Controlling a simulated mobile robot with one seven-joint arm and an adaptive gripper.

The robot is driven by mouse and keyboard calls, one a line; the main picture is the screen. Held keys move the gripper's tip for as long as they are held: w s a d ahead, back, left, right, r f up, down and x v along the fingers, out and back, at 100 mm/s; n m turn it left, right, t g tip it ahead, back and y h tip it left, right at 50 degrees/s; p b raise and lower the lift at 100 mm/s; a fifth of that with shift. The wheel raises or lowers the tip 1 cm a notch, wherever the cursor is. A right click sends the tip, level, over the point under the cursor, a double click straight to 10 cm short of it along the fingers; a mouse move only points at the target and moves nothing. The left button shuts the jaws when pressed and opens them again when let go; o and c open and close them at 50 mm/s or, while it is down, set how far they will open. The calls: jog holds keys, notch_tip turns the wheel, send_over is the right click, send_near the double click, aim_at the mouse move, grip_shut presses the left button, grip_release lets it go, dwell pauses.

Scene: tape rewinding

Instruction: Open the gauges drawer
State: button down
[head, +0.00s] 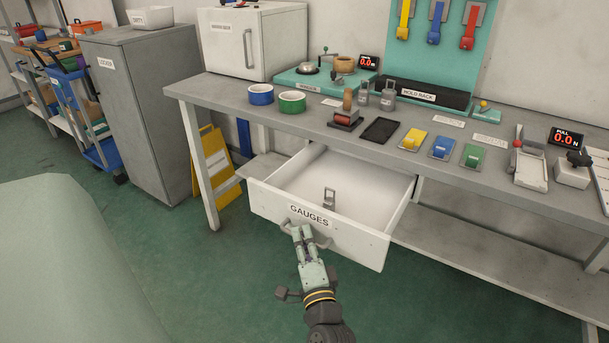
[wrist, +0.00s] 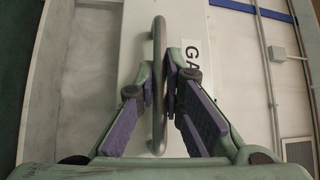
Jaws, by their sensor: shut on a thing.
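The gauges drawer (head: 272,203) is pulled out from under the workbench, its white inside visible from above. Its front bears the label GAUGES (head: 309,216) and a grey bar handle (head: 326,243). A small grey metal piece (head: 329,198) stands inside near the front. My gripper (head: 303,232) is at the drawer front, shut on the handle. In the wrist view, the two purple-padded fingers of my gripper (wrist: 165,88) close on either side of the handle bar (wrist: 158,120), with part of the label beside it.
The workbench (head: 230,93) above carries blue tape (head: 261,94), green tape (head: 292,101), a dark flat pad (head: 381,130) and several coloured blocks. A yellow folding sign (head: 211,160) stands left of the drawer, near a grey locker (head: 146,110). Green floor in front of the drawer is clear.

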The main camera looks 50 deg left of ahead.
jog(key=c, duration=1.7)
grip_release()
jog(key=shift+r, duration=0.1)
